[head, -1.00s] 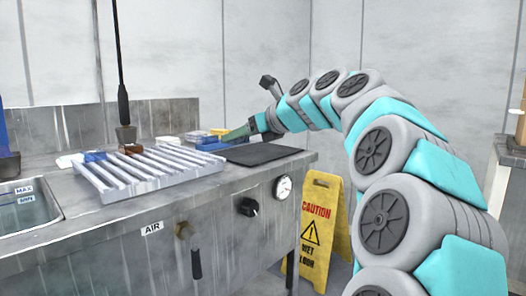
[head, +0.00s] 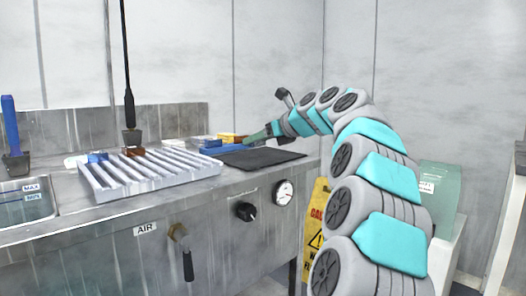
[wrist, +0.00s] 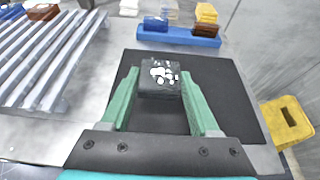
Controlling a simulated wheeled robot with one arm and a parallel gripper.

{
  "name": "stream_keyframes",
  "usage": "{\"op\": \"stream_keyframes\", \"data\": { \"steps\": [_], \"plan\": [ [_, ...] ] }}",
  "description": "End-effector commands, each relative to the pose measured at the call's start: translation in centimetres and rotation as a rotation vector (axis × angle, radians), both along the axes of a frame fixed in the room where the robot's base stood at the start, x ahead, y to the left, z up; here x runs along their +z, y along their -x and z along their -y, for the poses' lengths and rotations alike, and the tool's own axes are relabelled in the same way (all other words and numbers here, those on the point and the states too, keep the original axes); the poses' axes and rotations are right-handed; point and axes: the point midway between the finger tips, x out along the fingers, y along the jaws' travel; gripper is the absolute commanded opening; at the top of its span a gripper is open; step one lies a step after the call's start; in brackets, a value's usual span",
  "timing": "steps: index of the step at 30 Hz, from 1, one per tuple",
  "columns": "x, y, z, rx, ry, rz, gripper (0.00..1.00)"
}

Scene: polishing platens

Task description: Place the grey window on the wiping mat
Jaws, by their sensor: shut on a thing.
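The grey window is a small dark grey block (wrist: 160,90) with white glints on its top, in the wrist view. My gripper (wrist: 160,76) has its two green fingers on either side of it and is shut on it. The block is over the black wiping mat (wrist: 232,105); I cannot tell whether it touches the mat. In the head view my gripper (head: 256,136) is above the back part of the mat (head: 262,158), and the block cannot be made out there.
A ribbed metal rack (head: 150,175) stands left of the mat. A blue holder (wrist: 180,35) with small blocks lies behind the mat. A yellow caution sign (head: 315,225) stands on the floor by the bench's right end. The front of the mat is clear.

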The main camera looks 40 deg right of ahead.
Motion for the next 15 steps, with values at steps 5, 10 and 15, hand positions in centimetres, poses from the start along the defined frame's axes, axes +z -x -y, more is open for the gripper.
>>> {"op": "stream_keyframes", "data": {
  "steps": [5,10,15],
  "plan": [
    [-0.4,-1.5,1.9,-0.001,0.000,-0.001,0.01],
    [-0.6,-2.6,3.3,-0.001,-0.002,-0.003,0.01],
    [-0.6,-3.4,4.3,-0.001,0.000,-0.001,0.01]
  ]
}}
